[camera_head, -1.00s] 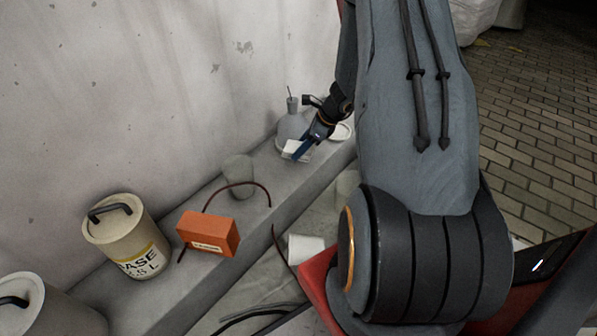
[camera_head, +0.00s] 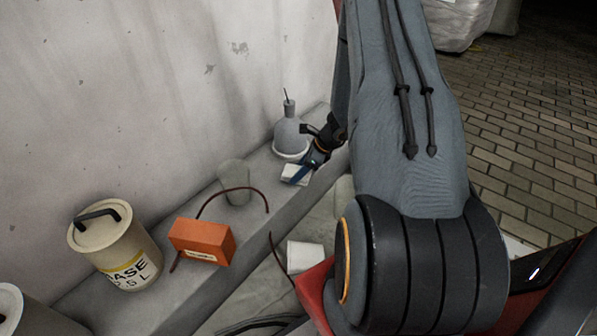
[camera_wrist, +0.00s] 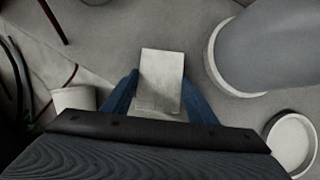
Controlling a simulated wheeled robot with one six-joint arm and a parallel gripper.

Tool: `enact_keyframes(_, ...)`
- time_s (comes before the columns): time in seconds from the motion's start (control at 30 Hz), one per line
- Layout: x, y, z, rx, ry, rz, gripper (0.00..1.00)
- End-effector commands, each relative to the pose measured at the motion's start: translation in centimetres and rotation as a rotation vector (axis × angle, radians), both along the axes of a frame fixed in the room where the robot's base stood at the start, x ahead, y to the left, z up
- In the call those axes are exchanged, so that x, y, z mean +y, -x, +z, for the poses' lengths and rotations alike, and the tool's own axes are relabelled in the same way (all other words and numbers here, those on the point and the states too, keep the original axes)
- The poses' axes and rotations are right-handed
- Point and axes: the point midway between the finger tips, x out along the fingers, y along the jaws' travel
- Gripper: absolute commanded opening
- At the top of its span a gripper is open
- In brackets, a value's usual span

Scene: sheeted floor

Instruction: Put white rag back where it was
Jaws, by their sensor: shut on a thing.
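The white rag (camera_head: 297,174) is a small pale folded rectangle at the concrete ledge, in front of the grey bottle-shaped lamp. In the wrist view the rag (camera_wrist: 161,78) lies between the blue fingers of my gripper (camera_wrist: 160,98), which is shut on it. The gripper (camera_head: 300,176) also shows in the head view, at the far part of the ledge. Whether the rag touches the ledge I cannot tell.
The grey lamp (camera_head: 290,135) stands close behind my gripper. A grey cup (camera_head: 235,183), an orange box (camera_head: 201,241) with a dark cable and a beige canister (camera_head: 115,245) stand along the ledge. A white cup (camera_head: 305,256) is below. A round white dish (camera_wrist: 291,143) is at right in the wrist view.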

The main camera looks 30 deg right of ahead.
Motion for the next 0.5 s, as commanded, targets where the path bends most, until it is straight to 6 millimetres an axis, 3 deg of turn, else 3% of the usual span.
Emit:
enact_keyframes(0.1,0.02,-0.01,-0.36,0.000,0.000,0.000,0.28)
enact_keyframes(0.13,0.03,0.00,-0.32,0.000,0.000,0.000,0.56)
enact_keyframes(0.23,0.04,0.00,-0.27,0.001,-0.001,0.000,0.71)
enact_keyframes(0.5,0.07,0.00,-0.24,0.000,0.000,0.001,0.71)
